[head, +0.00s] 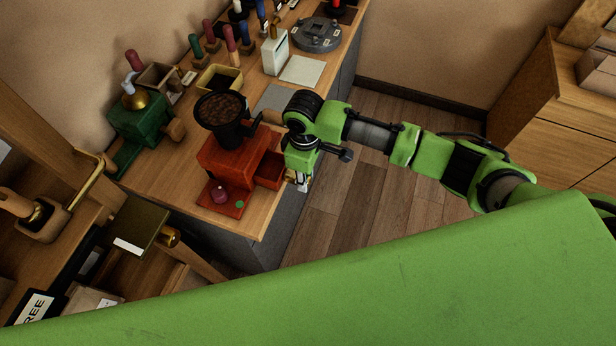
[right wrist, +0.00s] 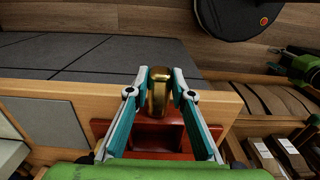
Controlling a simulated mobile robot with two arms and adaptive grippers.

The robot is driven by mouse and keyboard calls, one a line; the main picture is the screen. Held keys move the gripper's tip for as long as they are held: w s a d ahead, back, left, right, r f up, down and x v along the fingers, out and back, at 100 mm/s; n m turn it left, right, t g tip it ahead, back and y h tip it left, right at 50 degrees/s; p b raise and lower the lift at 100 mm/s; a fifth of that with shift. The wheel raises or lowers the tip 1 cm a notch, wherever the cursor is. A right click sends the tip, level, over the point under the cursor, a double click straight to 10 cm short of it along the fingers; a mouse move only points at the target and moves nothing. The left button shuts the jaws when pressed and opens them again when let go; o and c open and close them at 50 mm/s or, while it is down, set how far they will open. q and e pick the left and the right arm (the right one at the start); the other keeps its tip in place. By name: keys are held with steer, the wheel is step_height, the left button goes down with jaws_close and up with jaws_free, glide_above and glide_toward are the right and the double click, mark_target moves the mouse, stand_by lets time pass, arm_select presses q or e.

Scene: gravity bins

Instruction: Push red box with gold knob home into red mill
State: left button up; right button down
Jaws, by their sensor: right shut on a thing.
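The red mill (head: 225,158) stands near the front edge of the wooden counter, with a black hopper of brown beans on top. The red box (head: 269,171) sticks partly out of the mill's right side. In the right wrist view the red box (right wrist: 145,136) looks open at the top and empty. Its gold knob (right wrist: 159,92) sits between the fingertips of my right gripper (right wrist: 159,94), which is shut on it. In the head view my right gripper (head: 302,180) is at the box's outer end, pointing down, and mostly hides the knob. My left gripper is not in view.
A green mill (head: 137,118) stands at the left on the counter (head: 170,170). Shelving with a gold-knobbed olive box (head: 139,226) is at the left front. Open floor lies right of the counter.

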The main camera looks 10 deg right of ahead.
mark_target(291, 173)
steer(key=shift+w+a+b, duration=0.25)
steer(key=shift+w+a, duration=0.3)
steer(key=shift+a, duration=0.25)
steer(key=shift+w+a+b, duration=0.2)
steer(key=shift+w+a, duration=0.35)
steer(key=shift+a, duration=0.25)
steer(key=c, duration=1.7)
jaws_free()
steer(key=shift+r, duration=0.3)
step_height(291, 173, up, 12)
steer(key=shift+f, duration=0.25)
